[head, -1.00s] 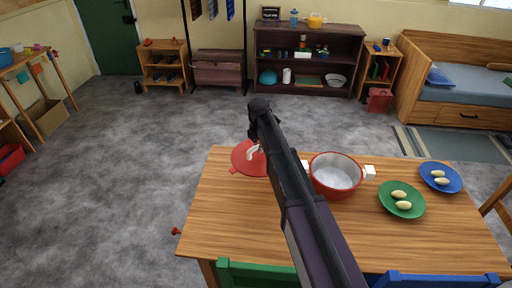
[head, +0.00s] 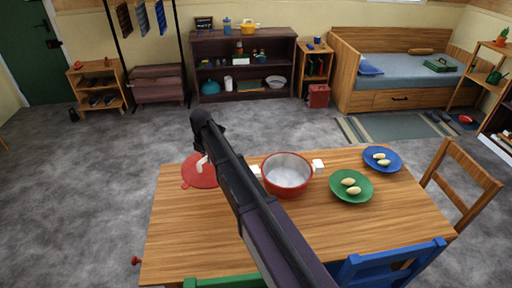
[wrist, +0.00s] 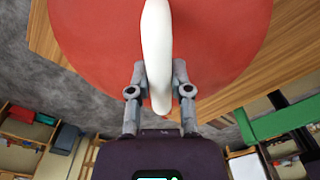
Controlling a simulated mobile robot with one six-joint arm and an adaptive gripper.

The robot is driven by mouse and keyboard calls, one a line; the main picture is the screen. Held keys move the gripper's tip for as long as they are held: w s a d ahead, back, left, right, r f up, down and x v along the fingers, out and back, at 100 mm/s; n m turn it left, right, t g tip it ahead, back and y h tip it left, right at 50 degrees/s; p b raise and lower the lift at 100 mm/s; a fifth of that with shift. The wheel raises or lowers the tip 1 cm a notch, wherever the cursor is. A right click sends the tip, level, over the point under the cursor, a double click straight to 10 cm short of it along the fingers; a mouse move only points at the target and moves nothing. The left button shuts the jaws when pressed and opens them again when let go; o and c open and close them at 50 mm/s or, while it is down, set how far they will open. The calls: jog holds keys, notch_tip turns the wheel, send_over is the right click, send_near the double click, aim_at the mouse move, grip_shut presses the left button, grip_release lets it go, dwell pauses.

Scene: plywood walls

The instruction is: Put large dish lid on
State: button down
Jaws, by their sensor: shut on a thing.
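The large red lid (head: 199,174) with a white arched handle (head: 201,162) is at the table's far left corner. In the wrist view the lid (wrist: 220,40) fills the upper middle. My gripper (wrist: 158,82) is shut on the white handle (wrist: 157,45), one finger on each side. In the head view my arm hides most of the gripper and part of the lid. I cannot tell whether the lid touches the table. The red dish (head: 287,173), with a white inside and white side handles, stands uncovered and empty on the table, right of the lid and my arm.
On the wooden table (head: 190,225), a green plate (head: 363,197) and a blue plate (head: 395,165), each with pale oval items, are right of the dish. A blue chair (head: 390,264), a green chair (head: 225,282) and a wooden chair (head: 462,190) surround the table. Front left tabletop is clear.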

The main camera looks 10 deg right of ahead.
notch_tip(320, 180, up, 16)
jog(key=p, duration=1.5)
jog(key=shift+s+f, duration=0.1)
